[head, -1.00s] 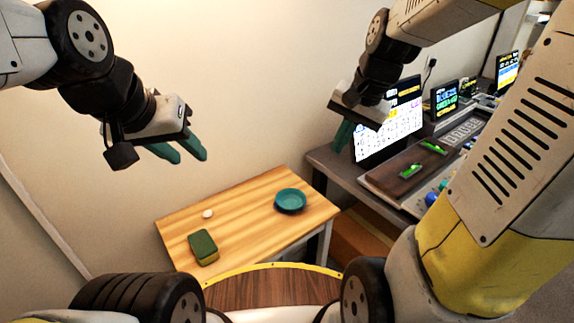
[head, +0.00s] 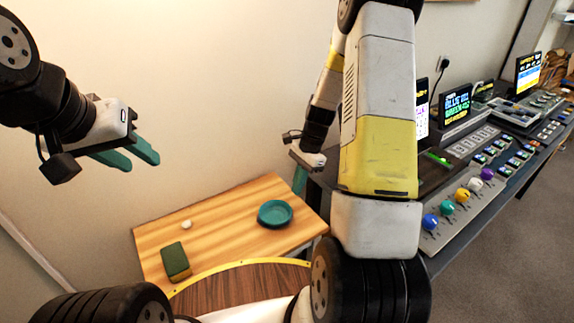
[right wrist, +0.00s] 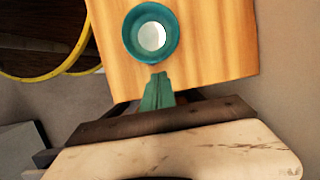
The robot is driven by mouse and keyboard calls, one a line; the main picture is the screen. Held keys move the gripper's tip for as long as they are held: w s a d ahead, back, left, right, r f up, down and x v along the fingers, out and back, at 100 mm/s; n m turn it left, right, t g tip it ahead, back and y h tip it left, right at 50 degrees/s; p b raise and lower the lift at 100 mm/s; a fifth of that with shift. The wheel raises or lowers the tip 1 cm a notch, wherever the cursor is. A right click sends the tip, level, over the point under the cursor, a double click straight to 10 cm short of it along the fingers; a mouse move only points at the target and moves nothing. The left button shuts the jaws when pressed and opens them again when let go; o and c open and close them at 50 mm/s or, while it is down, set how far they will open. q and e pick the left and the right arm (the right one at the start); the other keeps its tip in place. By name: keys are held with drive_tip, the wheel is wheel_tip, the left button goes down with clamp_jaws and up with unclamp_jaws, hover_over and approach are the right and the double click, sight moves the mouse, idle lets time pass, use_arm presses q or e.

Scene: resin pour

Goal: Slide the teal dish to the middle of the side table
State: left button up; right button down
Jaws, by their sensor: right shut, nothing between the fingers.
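The teal dish (head: 275,214) sits on the wooden side table (head: 222,238), right of the table's middle near its right side. In the right wrist view the dish (right wrist: 131,52) shows from above with a pale bright spot at its centre. My right gripper (head: 299,190) is shut and empty, beyond the dish near the table's right edge. In the right wrist view its fingertips (right wrist: 158,78) point at the dish rim, close to it; I cannot tell whether they touch. My left gripper (head: 145,165) is open and empty, in the air left of the table.
A green and yellow sponge (head: 175,262) lies at the table's front left. A small white round object (head: 186,225) lies behind it. A console (head: 470,200) with knobs and screens stands to the right.

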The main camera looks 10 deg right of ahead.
drive_tip(key=shift+x, duration=2.8)
drive_tip(key=s+a, duration=0.1)
drive_tip(key=a, duration=0.4)
drive_tip(key=s+a, duration=0.2)
drive_tip(key=a, duration=0.3)
drive_tip(key=s+a, duration=0.2)
drive_tip(key=a, duration=0.3)
drive_tip(key=shift+s+r, duration=0.1)
drive_tip(key=shift+s, duration=0.15)
